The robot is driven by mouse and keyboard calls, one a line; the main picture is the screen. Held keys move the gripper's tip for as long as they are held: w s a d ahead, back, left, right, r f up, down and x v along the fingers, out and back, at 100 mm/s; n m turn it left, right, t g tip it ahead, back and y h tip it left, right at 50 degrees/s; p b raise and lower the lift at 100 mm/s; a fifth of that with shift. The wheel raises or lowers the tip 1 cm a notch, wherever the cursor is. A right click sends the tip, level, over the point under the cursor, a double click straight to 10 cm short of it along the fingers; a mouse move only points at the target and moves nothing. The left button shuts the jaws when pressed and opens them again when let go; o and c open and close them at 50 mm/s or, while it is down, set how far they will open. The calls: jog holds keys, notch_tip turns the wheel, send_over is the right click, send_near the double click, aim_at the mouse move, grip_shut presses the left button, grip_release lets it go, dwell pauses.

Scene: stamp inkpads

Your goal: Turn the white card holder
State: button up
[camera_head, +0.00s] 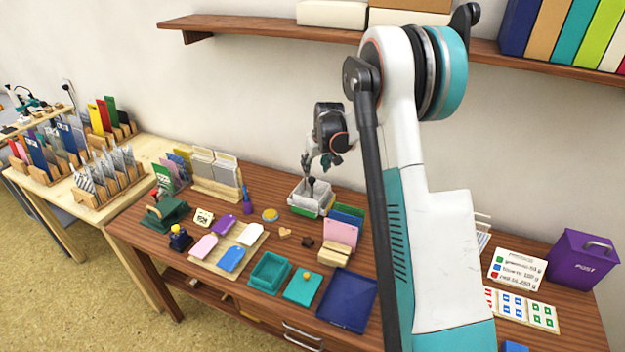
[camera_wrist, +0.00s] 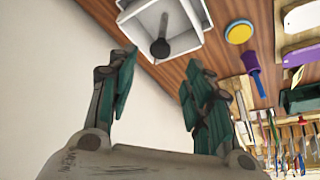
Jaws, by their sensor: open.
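The white card holder (camera_head: 309,192) looks like a pale, square, open-topped holder with a dark upright post and round knob (camera_head: 311,181) in its middle. It stands on the brown table near the wall. In the wrist view the white card holder (camera_wrist: 190,41) is at the top centre, its dark knob (camera_wrist: 160,48) seen end-on. My gripper (camera_head: 318,162) is open and empty, above the holder in the head view. In the wrist view its two fingers (camera_wrist: 160,62) are spread to either side below the knob, apart from it.
A yellow round pad (camera_head: 270,215) and a purple stamp (camera_head: 247,205) lie left of the holder. A pink card in a wooden stand (camera_head: 335,254) and a blue tray (camera_head: 349,300) are nearer the front. The wall is close behind the holder.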

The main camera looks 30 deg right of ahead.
aim_at(312, 179)
jog(key=b+x, duration=0.1)
jog(key=x, duration=0.6)
jog(key=shift+w+f+b, duration=0.1)
jog(key=shift+f+b, duration=0.1)
jog(key=shift+b, duration=0.1)
grip_shut()
